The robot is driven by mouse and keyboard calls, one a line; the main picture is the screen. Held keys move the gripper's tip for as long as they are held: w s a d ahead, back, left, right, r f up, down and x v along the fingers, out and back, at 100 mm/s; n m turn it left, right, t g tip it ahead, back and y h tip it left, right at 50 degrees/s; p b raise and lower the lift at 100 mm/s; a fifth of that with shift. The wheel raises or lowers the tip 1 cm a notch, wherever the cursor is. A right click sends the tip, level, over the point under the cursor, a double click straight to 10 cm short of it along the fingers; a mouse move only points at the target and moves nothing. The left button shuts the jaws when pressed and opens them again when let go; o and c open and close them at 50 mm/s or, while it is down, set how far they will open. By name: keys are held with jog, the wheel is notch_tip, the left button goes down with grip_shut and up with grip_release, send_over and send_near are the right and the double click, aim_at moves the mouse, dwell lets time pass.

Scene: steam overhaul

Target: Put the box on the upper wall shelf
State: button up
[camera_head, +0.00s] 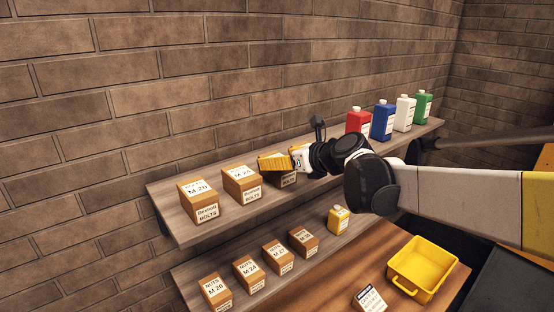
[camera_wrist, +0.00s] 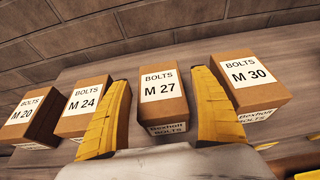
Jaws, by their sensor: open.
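A brown box labelled BOLTS M 27 (camera_wrist: 158,84) stands on the upper wall shelf (camera_head: 168,202), between the BOLTS M 24 box (camera_wrist: 86,104) and the BOLTS M 30 box (camera_wrist: 252,80). My gripper (camera_wrist: 160,82) is open, with one yellow finger on each side of the M 27 box. Gaps show between the fingers and the box in the wrist view. In the head view my gripper (camera_head: 274,162) is at the upper shelf, and partly covers a box (camera_head: 285,181) there. My arm hides the M 30 box in that view.
A BOLTS M 20 box (camera_head: 198,201) stands at the shelf's left end; red (camera_head: 358,121), blue (camera_head: 384,121), white and green bottles stand at its right. Below are a yellow bin (camera_head: 432,254) and a labelled box (camera_head: 370,299).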

jog(key=b+v, duration=0.2)
jog(key=v, duration=0.9)
jog(key=s+d+f+n+g+h, duration=0.2)
jog(key=s+d+f+n+h, duration=0.1)
jog(key=s+f+n, duration=0.6)
jog(key=s+d+f+n+g+h, duration=0.2)
jog(key=s+d+f+n+h, duration=0.2)
jog(key=s+f+n, duration=0.6)
jog(key=s+d+n, duration=0.1)
jog(key=s+n, duration=0.5)
jog(key=n, duration=0.4)
jog(key=shift+f, duration=0.3)
